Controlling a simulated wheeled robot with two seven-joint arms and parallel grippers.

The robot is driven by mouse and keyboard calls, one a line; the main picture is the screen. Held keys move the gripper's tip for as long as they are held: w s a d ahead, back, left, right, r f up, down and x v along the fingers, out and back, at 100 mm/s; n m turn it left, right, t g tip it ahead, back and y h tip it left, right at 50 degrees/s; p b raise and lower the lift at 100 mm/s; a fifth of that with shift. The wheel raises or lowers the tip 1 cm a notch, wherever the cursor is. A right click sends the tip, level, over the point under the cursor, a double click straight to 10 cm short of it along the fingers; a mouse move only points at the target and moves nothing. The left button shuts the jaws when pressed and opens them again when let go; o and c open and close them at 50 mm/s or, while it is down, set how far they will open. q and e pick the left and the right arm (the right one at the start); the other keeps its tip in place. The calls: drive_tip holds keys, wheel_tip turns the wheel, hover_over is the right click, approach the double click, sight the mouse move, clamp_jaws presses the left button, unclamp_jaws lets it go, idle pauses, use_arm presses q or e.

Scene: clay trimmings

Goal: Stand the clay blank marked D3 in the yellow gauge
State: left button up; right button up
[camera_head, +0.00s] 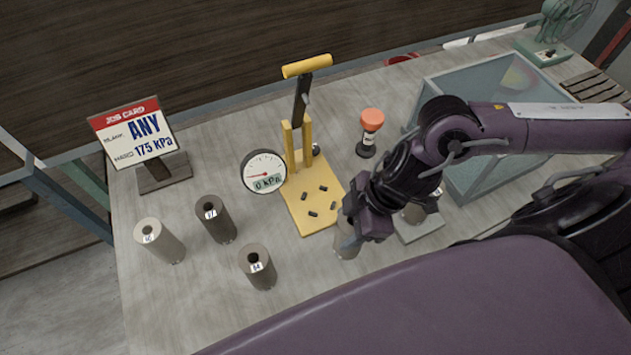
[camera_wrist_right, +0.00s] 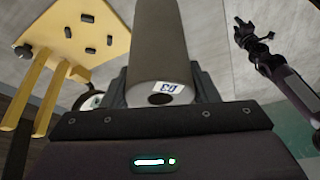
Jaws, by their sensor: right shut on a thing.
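The clay blank marked D3 (camera_wrist_right: 163,50) is a grey-brown cylinder with a dark hole in its end and a white label. My right gripper (camera_wrist_right: 160,92) is shut on it, a finger on each side. In the head view the blank (camera_head: 346,241) shows below my right gripper (camera_head: 362,222), just right of the yellow gauge. The yellow gauge (camera_head: 304,222) has a flat base with several small black pads, two posts and a lever with a yellow handle; its base (camera_wrist_right: 112,14) also shows in the wrist view. A dial (camera_head: 263,171) beside it reads 0 kPa. The gauge base holds no blank.
Three other labelled blanks stand at the left: one (camera_head: 160,243), one (camera_head: 216,221) and one (camera_head: 258,268). A job card (camera_head: 132,132) reads ANY, 175 kPa. An orange-topped item (camera_head: 370,125) stands behind my gripper. A clear-walled bin (camera_head: 470,85) is at the right.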

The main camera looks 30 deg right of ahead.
drive_tip(key=w+f+b, duration=0.3)
drive_tip(key=w+b, duration=0.4)
drive_tip(key=w, duration=0.8)
drive_tip(key=shift+d+f+b, duration=0.35)
drive_tip(key=shift+d, duration=0.1)
drive_tip(key=shift+f, duration=0.15)
drive_tip(key=o, duration=1.4)
drive_tip(key=shift+s, duration=0.1)
